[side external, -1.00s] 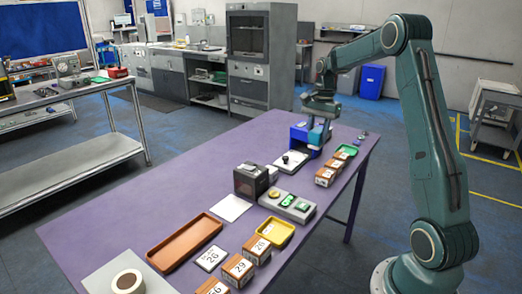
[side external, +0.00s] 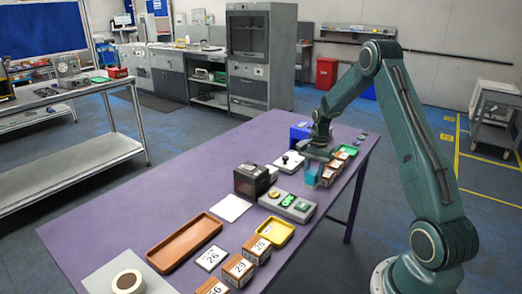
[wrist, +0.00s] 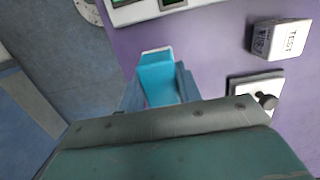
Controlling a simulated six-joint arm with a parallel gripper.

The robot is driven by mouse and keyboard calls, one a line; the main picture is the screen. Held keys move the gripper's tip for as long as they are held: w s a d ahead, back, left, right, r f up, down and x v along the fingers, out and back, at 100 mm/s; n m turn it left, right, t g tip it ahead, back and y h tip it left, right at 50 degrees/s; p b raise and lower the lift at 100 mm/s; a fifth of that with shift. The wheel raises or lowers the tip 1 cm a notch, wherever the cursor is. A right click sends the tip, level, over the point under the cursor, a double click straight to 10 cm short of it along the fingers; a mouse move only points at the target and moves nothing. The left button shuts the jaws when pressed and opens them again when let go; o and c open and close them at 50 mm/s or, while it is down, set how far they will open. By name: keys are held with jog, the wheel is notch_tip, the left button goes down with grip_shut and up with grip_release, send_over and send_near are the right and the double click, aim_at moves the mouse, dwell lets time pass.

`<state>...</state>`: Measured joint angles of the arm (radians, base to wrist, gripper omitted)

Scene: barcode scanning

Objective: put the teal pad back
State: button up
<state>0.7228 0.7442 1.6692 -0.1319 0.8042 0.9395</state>
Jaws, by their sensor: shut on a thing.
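The teal pad (side external: 311,177) is held below my gripper (side external: 314,165), over the right part of the purple table in the side external view. In the wrist view the teal pad (wrist: 160,78) sits between the fingers of my gripper (wrist: 160,92), with its pale end edge showing. The gripper is shut on it. In the side view the pad is small, and I cannot tell its exact height above the table. The small brown boxes (side external: 329,176) with white labels are close beside it, partly hidden by the gripper.
A blue box (side external: 299,131) stands behind my gripper. A white plate with a black knob (side external: 290,161), a dark cube (side external: 250,181) and a grey panel with buttons (side external: 287,205) lie to the left. The table's left part has an orange-brown tray (side external: 185,242).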

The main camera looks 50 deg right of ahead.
aim_at(312, 183)
jog(key=shift+f, duration=2.2)
jog(key=shift+f, duration=0.15)
jog(key=o, duration=1)
jog(key=shift+c, duration=0.2)
jog(key=shift+r, duration=0.2)
jog(key=r, duration=0.4)
jog(key=d+r, duration=0.1)
jog(key=r, duration=0.6)
jog(key=shift+d+r, duration=0.25)
jog(key=shift+r, duration=0.15)
